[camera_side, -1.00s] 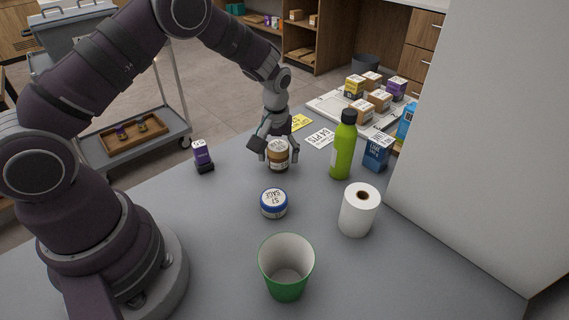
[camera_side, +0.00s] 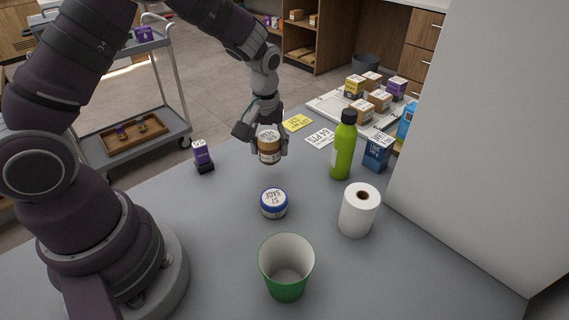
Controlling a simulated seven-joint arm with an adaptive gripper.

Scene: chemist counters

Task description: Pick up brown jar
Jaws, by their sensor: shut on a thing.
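The brown jar (camera_side: 269,151) has a pale lid and a light label. My gripper (camera_side: 268,140) is shut on it, with a finger on either side. The jar appears raised a little above the grey counter (camera_side: 225,235), behind the blue-lidded jar, and looks roughly upright. Parts of its sides are hidden by the fingers.
A green cup (camera_side: 287,268), paper roll (camera_side: 359,210), green bottle (camera_side: 343,146) and blue box (camera_side: 376,153) stand nearby.

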